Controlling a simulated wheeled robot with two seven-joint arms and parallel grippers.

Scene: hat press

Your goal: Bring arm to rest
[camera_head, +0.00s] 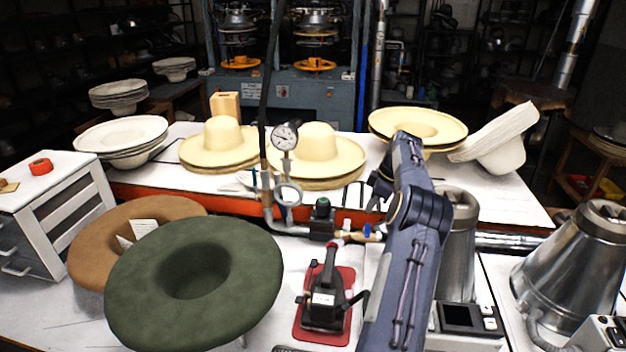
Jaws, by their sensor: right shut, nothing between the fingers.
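My right arm (410,230) rises from the bottom edge, right of centre, and reaches over the middle of the worktable. Its dark far end, with my right gripper (380,187), is beside the red-edged back table, in front of the pale hats. The fingers show only poorly; the gripper is shut and holds nothing. My left arm and left gripper are out of the picture.
A green hat (194,283) and a brown hat (95,241) lie at front left. A black iron (325,296) stands on a red pad left of my arm. A gauge (286,135) and piping stand behind it. Metal cones (575,262) stand at right.

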